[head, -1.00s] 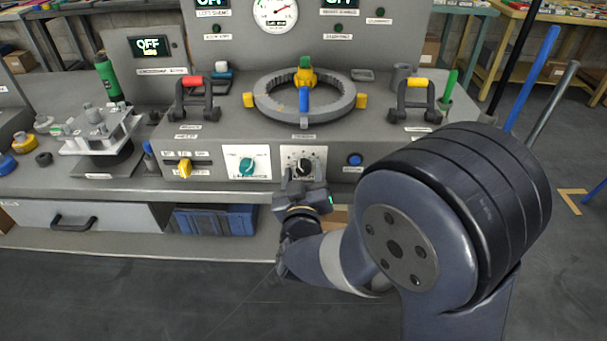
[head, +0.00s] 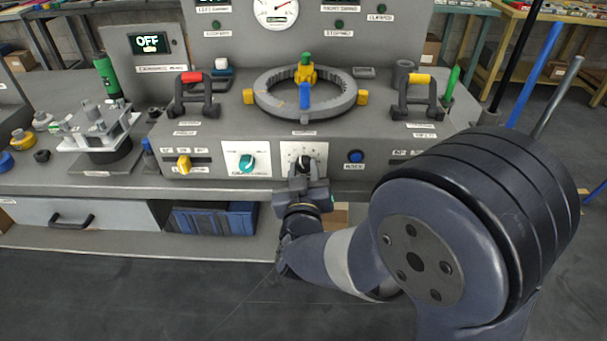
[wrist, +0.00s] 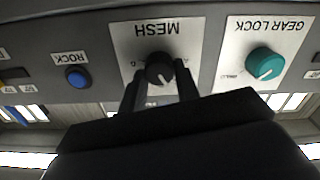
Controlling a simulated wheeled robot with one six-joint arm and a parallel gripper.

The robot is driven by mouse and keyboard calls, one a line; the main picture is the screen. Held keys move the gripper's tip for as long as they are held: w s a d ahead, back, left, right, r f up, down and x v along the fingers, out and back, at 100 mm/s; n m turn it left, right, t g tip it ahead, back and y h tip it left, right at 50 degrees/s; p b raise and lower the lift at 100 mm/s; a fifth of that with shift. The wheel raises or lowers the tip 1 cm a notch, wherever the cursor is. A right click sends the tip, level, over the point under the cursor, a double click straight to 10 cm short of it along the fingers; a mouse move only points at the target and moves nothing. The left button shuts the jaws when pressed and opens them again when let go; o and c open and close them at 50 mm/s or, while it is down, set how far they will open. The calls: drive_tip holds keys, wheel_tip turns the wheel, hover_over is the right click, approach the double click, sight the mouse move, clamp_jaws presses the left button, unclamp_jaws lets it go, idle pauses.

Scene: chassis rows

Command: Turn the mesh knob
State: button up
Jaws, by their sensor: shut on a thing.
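The mesh knob (wrist: 159,70) is a black knob with a pale pointer line, on a white panel marked MESH, upside down in the wrist view. In the head view the knob (head: 304,162) shows on the front face of the grey console, partly hidden by my gripper. My gripper (wrist: 160,88) reaches the knob from the front, with one finger on each side of it. It is shut on the knob. The gripper (head: 302,172) also shows in the head view at the panel's lower edge.
The teal gear lock knob (wrist: 265,63) is on the panel beside the mesh one. The blue rock button (wrist: 77,77) is on the other side. A yellow lever (head: 184,164) is further left. Above is a grey ring gear (head: 270,105) between two black handles.

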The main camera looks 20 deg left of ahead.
drive_tip(key=m+b, duration=0.2)
drive_tip(key=shift+f+m+b, duration=0.3)
drive_tip(key=m+b, duration=0.4)
drive_tip(key=shift+d, duration=0.1)
drive_tip(key=m+b, duration=0.5)
drive_tip(key=m, duration=0.1)
drive_tip(key=shift+m, duration=0.4)
drive_tip(key=m+b, duration=0.5)
drive_tip(key=m, duration=0.1)
drive_tip(key=shift+d+f, duration=0.1)
drive_tip(key=m+b, duration=0.3)
drive_tip(key=m, duration=0.1)
drive_tip(key=shift+m, duration=0.3)
drive_tip(key=shift+m+b, duration=0.65)
drive_tip(key=shift+m, duration=0.55)
drive_tip(key=o, duration=1)
